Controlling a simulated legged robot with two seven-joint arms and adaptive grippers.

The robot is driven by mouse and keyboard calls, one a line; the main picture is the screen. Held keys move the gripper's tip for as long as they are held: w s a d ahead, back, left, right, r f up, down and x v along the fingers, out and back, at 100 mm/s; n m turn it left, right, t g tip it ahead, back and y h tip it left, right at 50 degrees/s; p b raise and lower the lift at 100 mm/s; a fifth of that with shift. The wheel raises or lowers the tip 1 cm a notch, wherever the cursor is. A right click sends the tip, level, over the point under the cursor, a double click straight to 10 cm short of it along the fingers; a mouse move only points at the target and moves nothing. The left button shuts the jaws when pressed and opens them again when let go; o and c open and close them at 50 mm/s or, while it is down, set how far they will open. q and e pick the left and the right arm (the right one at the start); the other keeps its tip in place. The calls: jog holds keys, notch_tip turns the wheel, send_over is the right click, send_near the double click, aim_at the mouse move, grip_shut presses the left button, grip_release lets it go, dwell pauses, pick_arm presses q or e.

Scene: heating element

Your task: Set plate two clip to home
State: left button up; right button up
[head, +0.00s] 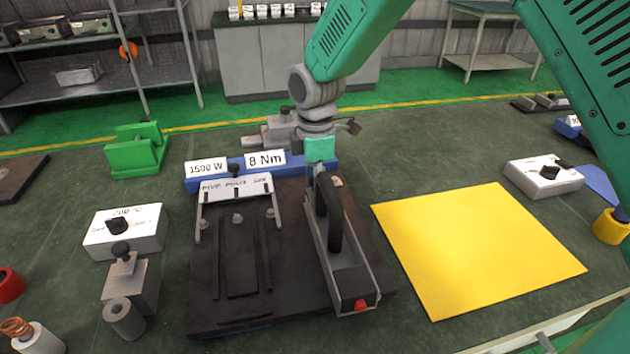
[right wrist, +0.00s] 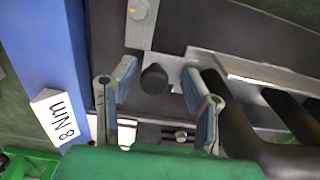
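A dark plate assembly (head: 215,305) lies on the bench in the head view. On its right side is a grey metal channel with a black handle (head: 335,215) and a red end; which part is the plate two clip I cannot tell. My right gripper (head: 319,160) is low over the back of this channel, its fingers mostly hidden in the head view. In the right wrist view the right gripper (right wrist: 157,80) is open, its blue-grey fingers on either side of a dark round post (right wrist: 153,78), with gaps visible on both sides. My left gripper is not in view.
A blue bar (head: 222,176) with "1500 W" and "8 Nm" labels stands behind the plate. A white bracket (head: 235,187) sits on the plate. A yellow sheet (head: 475,250) lies to the right. White switch boxes (head: 543,180) and a grey block (head: 130,280) stand nearby.

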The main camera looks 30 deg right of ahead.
jog(key=shift+w+r, duration=0.15)
jog(key=shift+r, duration=0.1)
notch_tip(320, 180, up, 11)
jog(key=shift+r, duration=0.2)
dwell(0.6)
